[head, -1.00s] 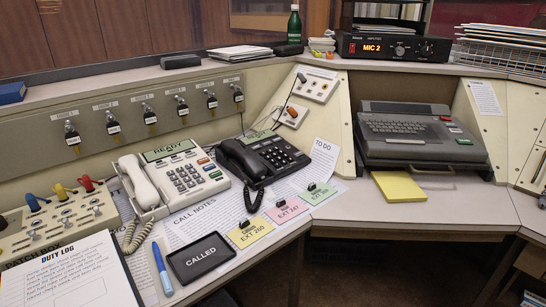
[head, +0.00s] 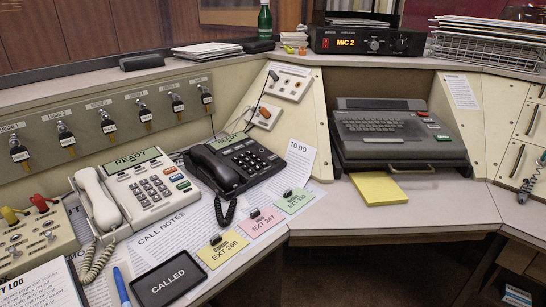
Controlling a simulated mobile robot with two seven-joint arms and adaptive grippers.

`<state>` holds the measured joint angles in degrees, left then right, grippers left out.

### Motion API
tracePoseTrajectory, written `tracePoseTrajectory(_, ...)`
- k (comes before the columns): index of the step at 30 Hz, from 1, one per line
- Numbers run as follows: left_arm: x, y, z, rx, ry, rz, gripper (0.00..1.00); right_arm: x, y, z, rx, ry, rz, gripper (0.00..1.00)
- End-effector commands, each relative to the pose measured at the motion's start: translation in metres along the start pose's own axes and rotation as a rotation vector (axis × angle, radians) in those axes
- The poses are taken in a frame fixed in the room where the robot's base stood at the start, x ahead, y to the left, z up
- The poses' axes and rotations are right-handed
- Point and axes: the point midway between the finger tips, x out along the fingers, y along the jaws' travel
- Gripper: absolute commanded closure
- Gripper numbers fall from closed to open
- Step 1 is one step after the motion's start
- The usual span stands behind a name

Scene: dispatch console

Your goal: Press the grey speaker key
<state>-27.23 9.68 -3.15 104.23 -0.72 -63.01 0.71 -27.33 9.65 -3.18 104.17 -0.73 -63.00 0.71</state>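A white desk phone (head: 152,190) with its handset (head: 97,199) in the cradle stands left of centre; its display reads READY (head: 133,159). Its number pad is in the middle, and a short column of small coloured keys (head: 177,178) runs down its right side. A black desk phone (head: 246,158) with its handset (head: 212,168) resting on it stands just to the right. The labels on both phones' keys are too small to read, so I cannot single out the grey speaker key. Neither of my grippers shows.
A switch panel (head: 103,113) rises behind. A grey typewriter-like machine (head: 396,134) and yellow pad (head: 378,188) are at right. The right desktop (head: 450,207) is clear.

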Motion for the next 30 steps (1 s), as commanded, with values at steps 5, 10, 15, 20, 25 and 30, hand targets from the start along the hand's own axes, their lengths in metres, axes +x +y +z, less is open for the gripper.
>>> tracePoseTrajectory(5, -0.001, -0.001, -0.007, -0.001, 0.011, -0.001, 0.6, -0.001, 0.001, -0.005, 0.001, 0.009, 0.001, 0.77)
tracePoseTrajectory(10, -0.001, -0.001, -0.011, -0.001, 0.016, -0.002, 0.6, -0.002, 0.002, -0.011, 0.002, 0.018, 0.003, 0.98)
tracePoseTrajectory(15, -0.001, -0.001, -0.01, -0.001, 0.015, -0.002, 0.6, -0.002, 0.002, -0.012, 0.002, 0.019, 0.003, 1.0)
tracePoseTrajectory(20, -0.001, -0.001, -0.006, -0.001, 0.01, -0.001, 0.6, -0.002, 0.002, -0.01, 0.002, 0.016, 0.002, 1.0)
tracePoseTrajectory(25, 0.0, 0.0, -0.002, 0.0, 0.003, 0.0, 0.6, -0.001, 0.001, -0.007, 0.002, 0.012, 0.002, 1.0)
tracePoseTrajectory(30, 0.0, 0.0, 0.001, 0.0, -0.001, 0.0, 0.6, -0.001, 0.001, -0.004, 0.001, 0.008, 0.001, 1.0)
